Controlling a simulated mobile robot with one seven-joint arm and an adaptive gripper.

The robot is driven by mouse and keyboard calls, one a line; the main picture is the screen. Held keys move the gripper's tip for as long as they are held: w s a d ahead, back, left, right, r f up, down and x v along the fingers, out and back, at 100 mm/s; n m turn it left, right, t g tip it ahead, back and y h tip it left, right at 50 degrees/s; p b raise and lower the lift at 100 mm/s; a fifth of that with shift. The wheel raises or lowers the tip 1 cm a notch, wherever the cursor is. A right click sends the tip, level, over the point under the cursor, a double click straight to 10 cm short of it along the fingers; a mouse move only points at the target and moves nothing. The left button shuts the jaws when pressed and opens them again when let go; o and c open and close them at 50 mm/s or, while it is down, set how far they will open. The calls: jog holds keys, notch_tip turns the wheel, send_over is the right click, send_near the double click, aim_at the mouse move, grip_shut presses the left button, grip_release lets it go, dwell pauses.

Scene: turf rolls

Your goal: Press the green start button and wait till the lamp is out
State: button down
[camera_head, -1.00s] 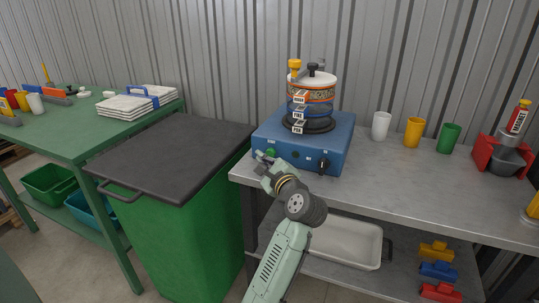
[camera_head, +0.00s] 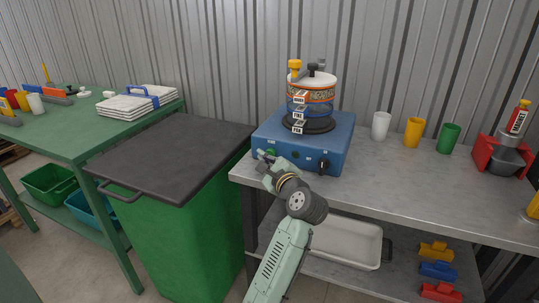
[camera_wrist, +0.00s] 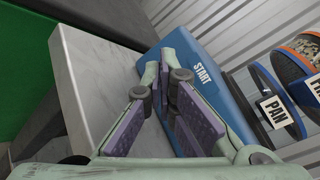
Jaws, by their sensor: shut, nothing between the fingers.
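The blue sieve shaker (camera_head: 336,134) stands on the grey metal bench, with a stack of sieves (camera_head: 311,97) clamped on top. I cannot make out a lit lamp on the front face.
A black knob (camera_head: 323,166) is on the shaker's front, right of my gripper. A green bin with a black lid (camera_head: 175,152) stands left of the bench. White, yellow and green cups (camera_head: 413,132) stand to the right.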

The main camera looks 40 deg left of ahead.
jog(key=shift+w+a, duration=0.15)
jog(key=shift+w, duration=0.4)
dwell(0.5)
jog(key=shift+s, duration=0.1)
jog(key=shift+s+d, duration=0.25)
jog(key=shift+s, duration=0.6)
jog(key=s, duration=0.2)
jog(key=s+d, duration=0.1)
jog(key=s, duration=0.2)
jog(key=shift+d, duration=0.1)
dwell(1.0)
